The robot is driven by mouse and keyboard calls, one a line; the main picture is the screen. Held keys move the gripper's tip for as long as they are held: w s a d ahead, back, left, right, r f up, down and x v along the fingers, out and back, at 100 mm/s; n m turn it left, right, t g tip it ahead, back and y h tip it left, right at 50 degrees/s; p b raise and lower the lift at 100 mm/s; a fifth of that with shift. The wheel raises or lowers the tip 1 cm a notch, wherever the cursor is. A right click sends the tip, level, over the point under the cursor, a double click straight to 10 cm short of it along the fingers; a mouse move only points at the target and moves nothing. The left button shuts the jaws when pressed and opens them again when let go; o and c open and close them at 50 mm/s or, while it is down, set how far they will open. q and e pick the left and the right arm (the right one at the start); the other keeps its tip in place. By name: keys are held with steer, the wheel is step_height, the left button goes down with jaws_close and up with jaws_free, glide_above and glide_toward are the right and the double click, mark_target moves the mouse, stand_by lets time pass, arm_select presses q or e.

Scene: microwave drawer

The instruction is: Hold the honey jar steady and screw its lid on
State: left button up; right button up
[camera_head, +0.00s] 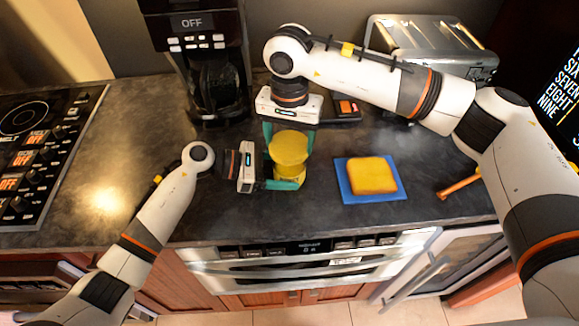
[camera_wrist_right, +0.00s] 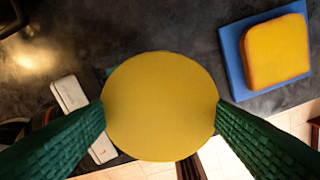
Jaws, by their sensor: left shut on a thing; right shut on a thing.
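The round yellow lid (camera_head: 288,147) is between the fingers of my right gripper (camera_head: 288,138), which is shut on it from above. In the right wrist view the lid (camera_wrist_right: 160,106) fills the middle, with a green finger at each side. The honey jar (camera_head: 289,171) is directly below the lid and mostly hidden by it. My left gripper (camera_head: 285,182) comes in from the left, low down, and is shut on the jar. I cannot tell whether the lid touches the jar's rim.
A slice of bread (camera_head: 372,175) lies on a blue board (camera_head: 394,194) to the right. A coffee maker (camera_head: 205,60) and a toaster (camera_head: 430,45) stand at the back. A stove (camera_head: 40,140) is at the left. The counter between stove and left arm is clear.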

steer(key=shift+f, duration=0.65)
stand_by(2.1)
arm_select(q)
steer(key=shift+o, duration=0.6)
